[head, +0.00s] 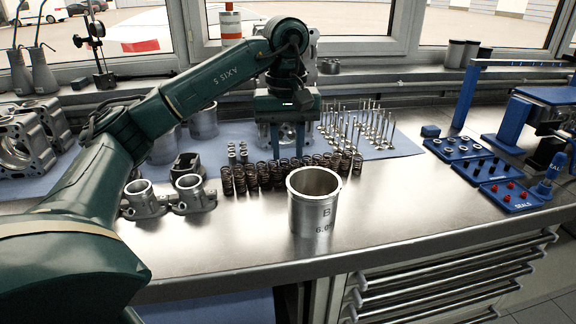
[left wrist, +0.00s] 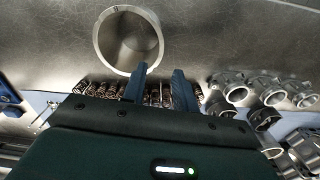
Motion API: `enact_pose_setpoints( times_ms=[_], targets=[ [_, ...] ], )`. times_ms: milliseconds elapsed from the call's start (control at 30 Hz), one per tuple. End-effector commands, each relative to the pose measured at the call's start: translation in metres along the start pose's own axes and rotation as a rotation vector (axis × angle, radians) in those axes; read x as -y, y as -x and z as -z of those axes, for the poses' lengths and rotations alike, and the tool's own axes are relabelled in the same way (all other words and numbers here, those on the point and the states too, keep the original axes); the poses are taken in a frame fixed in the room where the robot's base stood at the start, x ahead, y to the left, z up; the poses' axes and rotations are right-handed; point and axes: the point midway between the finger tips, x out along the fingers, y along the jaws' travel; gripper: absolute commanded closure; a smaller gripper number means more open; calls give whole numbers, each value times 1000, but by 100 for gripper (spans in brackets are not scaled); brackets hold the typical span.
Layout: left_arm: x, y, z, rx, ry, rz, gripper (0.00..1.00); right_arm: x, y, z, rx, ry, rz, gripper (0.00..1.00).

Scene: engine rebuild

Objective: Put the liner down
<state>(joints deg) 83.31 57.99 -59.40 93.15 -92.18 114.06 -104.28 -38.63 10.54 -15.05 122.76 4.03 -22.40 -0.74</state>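My right gripper is not in view.
Several valve springs (head: 265,176) stand in rows just behind the liner, with upright valves (head: 365,125) farther back. Grey castings (head: 190,194) sit to the left. Blue trays (head: 480,170) hold small parts at the right. The bench right of the liner is clear.

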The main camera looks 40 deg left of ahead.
Motion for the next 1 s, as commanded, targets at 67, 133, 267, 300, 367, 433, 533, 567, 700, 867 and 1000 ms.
enact_pose_setpoints(
  times_ms=[67,133,267,300,367,433,533,567,700,867,1000],
  targets=[
    [0,7,0,0,0,-1,71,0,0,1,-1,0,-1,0],
    [0,9,0,0,0,0,71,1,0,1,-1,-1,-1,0],
    [-7,3,-5,20,-3,-13,71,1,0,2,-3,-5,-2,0],
    [-15,-5,-11,45,-7,-33,71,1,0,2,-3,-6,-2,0],
    [-33,-22,-26,105,-6,-76,71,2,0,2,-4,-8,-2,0],
    [-60,-45,-54,213,8,-147,71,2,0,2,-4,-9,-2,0],
    [-100,-77,-109,441,71,-259,71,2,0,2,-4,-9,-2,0],
    [-112,-84,-128,529,104,-293,71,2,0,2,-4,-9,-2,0],
    [-157,-95,-218,1016,348,-394,71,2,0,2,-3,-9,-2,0],
    [-186,-78,-270,1595,752,-360,71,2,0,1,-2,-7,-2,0],
    [-196,-72,-269,2055,1156,-206,71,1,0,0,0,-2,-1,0]
  ],
)
